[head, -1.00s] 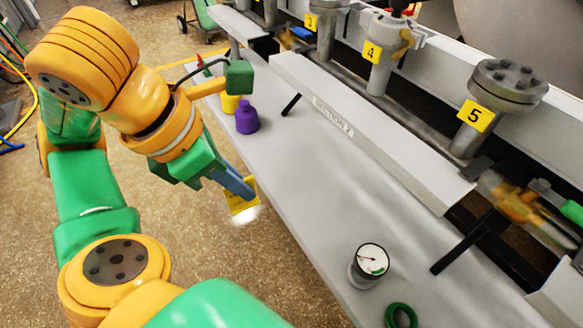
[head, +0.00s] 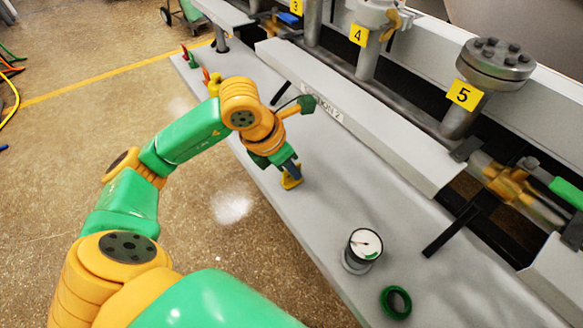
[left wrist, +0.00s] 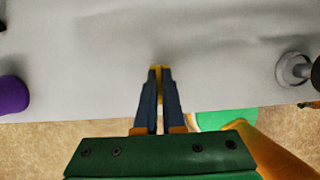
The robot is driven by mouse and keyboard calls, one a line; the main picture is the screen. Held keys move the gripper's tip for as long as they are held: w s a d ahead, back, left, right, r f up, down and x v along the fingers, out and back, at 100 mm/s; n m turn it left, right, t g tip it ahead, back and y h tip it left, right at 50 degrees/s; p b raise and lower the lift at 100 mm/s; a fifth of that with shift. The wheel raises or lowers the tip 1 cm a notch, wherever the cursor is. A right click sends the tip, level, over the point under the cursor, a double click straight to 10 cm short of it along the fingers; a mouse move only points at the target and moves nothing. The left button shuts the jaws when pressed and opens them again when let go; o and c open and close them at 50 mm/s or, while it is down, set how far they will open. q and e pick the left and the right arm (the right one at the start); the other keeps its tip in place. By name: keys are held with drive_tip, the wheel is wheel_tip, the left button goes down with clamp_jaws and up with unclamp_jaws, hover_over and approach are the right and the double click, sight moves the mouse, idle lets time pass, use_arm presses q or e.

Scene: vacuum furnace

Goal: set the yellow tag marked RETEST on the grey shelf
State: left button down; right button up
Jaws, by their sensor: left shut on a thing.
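The yellow tag (head: 291,181) is gripped at the tips of my left gripper (head: 289,170) in the head view, over the outer edge area of the grey shelf (head: 340,195). I cannot tell whether the tag touches the shelf, and its marking is not readable. In the left wrist view my left gripper (left wrist: 160,70) is shut, with a thin yellow strip of the tag (left wrist: 159,69) between its blue fingers. The grey shelf (left wrist: 220,70) lies behind the fingertips there. My right gripper is not in view.
On the shelf stand a round gauge (head: 362,248) and a green ring (head: 396,302). A purple object (left wrist: 12,95) shows at the left of the wrist view. A raised grey rail (head: 380,130) runs along the shelf. The shelf between arm and gauge is clear.

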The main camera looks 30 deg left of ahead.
use_arm(q)
drive_tip(key=shift+f+b, duration=0.2)
drive_tip(key=shift+b, duration=0.1)
drive_tip(key=c, duration=1)
unclamp_jaws()
drive_tip(key=shift+r, duration=0.1)
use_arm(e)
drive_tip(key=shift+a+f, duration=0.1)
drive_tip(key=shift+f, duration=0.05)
use_arm(q)
drive_tip(key=p+v, duration=0.3)
drive_tip(key=v, duration=0.9)
drive_tip(key=shift+s+r+p, duration=0.1)
drive_tip(key=shift+r+p, duration=0.1)
drive_tip(key=shift+p, duration=0.15)
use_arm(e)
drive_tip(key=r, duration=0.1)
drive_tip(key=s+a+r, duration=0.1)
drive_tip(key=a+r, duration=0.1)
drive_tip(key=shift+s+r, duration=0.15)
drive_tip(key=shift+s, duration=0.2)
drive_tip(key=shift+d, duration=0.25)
